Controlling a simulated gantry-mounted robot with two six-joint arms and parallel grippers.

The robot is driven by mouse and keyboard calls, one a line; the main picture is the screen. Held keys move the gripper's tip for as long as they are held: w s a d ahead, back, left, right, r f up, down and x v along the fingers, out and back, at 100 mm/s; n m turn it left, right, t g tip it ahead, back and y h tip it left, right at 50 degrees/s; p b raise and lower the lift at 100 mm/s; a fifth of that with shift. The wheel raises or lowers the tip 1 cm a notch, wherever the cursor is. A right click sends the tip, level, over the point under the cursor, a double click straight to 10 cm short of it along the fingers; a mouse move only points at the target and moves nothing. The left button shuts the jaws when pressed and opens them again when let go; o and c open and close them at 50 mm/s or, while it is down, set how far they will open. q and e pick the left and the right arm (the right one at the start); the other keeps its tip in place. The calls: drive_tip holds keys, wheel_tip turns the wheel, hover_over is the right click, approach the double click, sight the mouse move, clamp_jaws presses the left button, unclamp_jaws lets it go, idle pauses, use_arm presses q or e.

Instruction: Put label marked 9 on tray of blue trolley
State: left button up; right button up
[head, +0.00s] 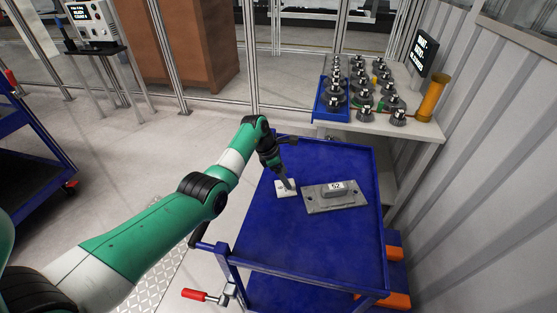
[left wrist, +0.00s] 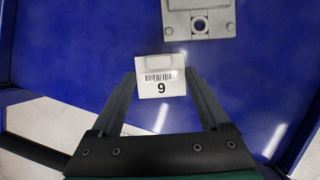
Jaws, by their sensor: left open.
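The white label marked 9 (left wrist: 160,84) lies on the blue tray in the left wrist view, with a barcode above the number. It also shows in the head view (head: 281,189). My left gripper (left wrist: 162,86) is open, with one finger on either side of the label; whether they touch it I cannot tell. In the head view my left gripper (head: 287,184) points down at the label. The blue trolley's tray (head: 290,240) carries the label. My right gripper is not in view.
A grey plate with a raised block marked 62 (head: 335,195) lies on the tray right of the label, also in the left wrist view (left wrist: 200,20). A table (head: 420,130) with several dark parts, a blue bin (head: 322,112) and an orange cylinder (head: 432,97) stands behind. The tray's front is clear.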

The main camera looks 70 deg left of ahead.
use_arm(q)
drive_tip(key=d+p+v, duration=0.1)
drive_tip(key=p+v, duration=0.1)
drive_tip(key=v, duration=0.6)
drive_tip(key=shift+s+a+r+p, duration=0.15)
drive_tip(key=shift+a+r+p, duration=0.25)
drive_tip(key=shift+a, duration=0.15)
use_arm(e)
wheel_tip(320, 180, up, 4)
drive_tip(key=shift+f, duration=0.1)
